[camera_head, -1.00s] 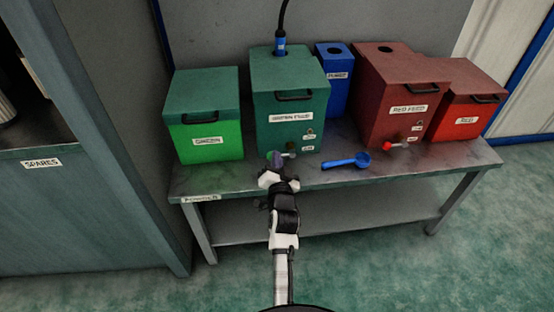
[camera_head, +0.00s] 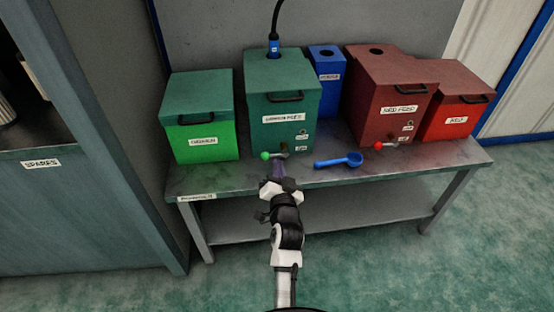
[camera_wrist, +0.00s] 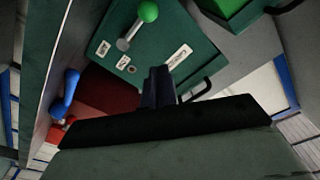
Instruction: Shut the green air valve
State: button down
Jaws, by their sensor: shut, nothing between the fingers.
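The green air valve is a green knob (camera_head: 265,155) on a short grey lever low on the front of the dark green feed box (camera_head: 270,95). In the head view the lever lies roughly sideways, with the knob at its left end. In the wrist view the knob (camera_wrist: 148,12) and its lever (camera_wrist: 128,38) show near the top, beside small white labels too blurred to read. My gripper (camera_head: 278,172) is shut and empty, just in front of and below the valve, apart from it. Its fingers also show in the wrist view (camera_wrist: 159,88).
A blue scoop (camera_head: 340,160) lies on the table (camera_head: 220,180) right of the valve. A bright green box (camera_head: 205,135) stands left, a blue box (camera_head: 326,75) behind. A dark red feed box (camera_head: 385,105) with a red knob (camera_head: 379,146) and a red box (camera_head: 455,110) stand right.

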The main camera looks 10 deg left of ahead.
jog(key=v, duration=0.4)
jog(key=shift+s+d+b, duration=0.1)
jog(key=shift+s+b, duration=0.2)
jog(key=shift+b, duration=0.05)
